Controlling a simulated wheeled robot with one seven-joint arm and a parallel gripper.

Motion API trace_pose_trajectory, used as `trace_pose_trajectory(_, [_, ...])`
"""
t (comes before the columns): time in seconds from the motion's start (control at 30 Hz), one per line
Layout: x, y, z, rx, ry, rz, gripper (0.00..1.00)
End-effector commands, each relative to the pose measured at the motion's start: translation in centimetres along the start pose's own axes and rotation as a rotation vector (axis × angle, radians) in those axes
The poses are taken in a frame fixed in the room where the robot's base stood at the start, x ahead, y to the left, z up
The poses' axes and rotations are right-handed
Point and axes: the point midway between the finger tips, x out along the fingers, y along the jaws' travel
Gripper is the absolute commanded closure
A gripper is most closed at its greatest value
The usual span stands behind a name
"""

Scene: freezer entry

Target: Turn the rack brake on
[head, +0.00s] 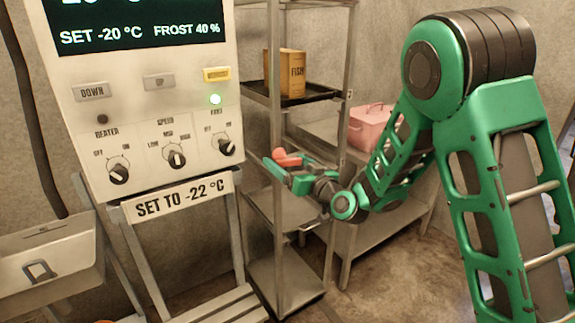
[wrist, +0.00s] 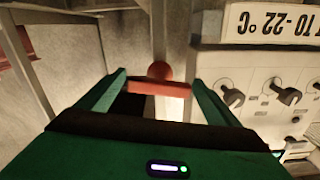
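The red brake handle (head: 288,158) is at the front post of the metal rack (head: 273,120), about midway up. In the wrist view the handle (wrist: 158,88) is a red bar lying crosswise, with a round red knob behind it. My gripper (head: 284,172) is at the handle, its green fingers spread wide. In the wrist view my gripper (wrist: 158,77) has one finger near each end of the bar. I cannot tell whether either finger touches it. The handle's mount is hidden.
A control panel (head: 150,130) with knobs and a "SET TO -22 °C" sign (head: 180,197) stands close left of the rack. A FISH box (head: 291,73) sits on a rack shelf. A pink bin (head: 368,128) is behind my arm. A grey box (head: 50,265) is at far left.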

Motion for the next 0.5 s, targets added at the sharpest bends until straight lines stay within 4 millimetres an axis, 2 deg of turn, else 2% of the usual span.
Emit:
trace_pose_trajectory(0.03, [-0.01, 0.01, 0.01, 0.000, 0.000, 0.000, 0.28])
trace_pose_trajectory(0.13, [-0.01, 0.01, 0.02, 0.000, 0.000, 0.000, 0.52])
trace_pose_trajectory(0.2, [0.29, -0.68, 0.02, -0.002, 0.001, -0.005, 0.52])
trace_pose_trajectory(0.5, [-0.02, -0.06, 0.01, 0.044, 0.000, -0.001, 0.52])
